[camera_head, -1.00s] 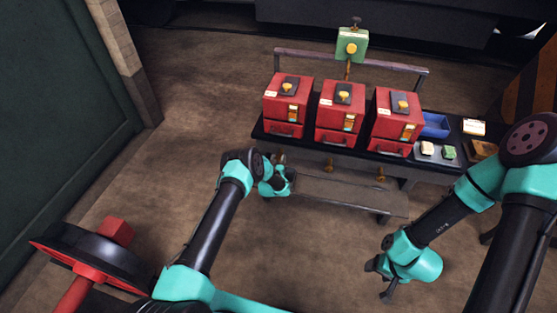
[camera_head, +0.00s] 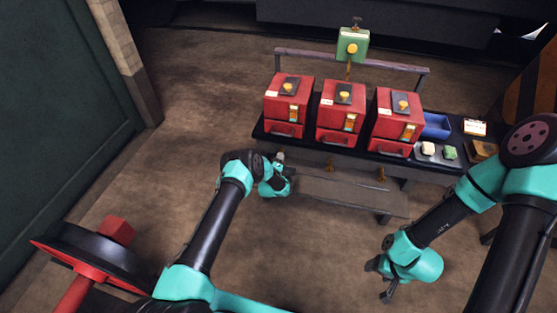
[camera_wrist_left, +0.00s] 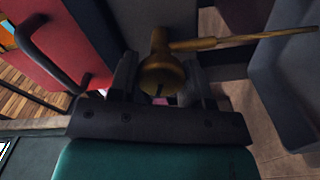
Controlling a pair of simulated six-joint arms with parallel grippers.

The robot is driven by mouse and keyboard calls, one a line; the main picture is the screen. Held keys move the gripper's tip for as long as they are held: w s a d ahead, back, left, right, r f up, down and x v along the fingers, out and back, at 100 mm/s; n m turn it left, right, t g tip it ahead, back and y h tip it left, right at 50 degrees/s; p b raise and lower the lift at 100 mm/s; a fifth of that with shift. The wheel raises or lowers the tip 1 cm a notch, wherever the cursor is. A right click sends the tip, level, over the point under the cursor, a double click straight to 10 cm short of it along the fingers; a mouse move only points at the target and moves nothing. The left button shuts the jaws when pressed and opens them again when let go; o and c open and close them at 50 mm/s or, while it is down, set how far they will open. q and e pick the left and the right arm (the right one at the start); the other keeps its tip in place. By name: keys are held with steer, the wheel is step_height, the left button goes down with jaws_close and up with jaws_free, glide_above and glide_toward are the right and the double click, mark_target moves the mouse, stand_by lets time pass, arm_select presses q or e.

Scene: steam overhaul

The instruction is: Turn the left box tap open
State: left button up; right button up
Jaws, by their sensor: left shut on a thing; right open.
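The left red box (camera_head: 289,98) stands at the left end of the dark bench. Its brass tap (camera_wrist_left: 160,68) shows in the left wrist view, with a long lever pointing right; in the head view my gripper hides it. My left gripper (camera_head: 279,158) is at the bench's front edge below the left box. In the left wrist view its fingers (camera_wrist_left: 160,85) are on both sides of the tap's rounded body, shut on it. My right gripper (camera_head: 379,281) is open and empty, low over the floor at the right.
The middle red box (camera_head: 338,112) and right red box (camera_head: 396,121) stand alongside, with brass taps (camera_head: 328,166) (camera_head: 381,173) below them. A low step (camera_head: 350,192) lies in front. A blue tray (camera_head: 436,126) sits at the bench's right.

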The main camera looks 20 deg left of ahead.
arm_select(q)
steer(key=shift+f+n, duration=0.1)
steer(key=shift+n, duration=2.2)
steer(key=o, duration=0.9)
steer(key=shift+s, duration=0.1)
steer(key=s, duration=1.7)
steer(key=shift+s+d, duration=0.15)
steer(key=shift+d, duration=0.05)
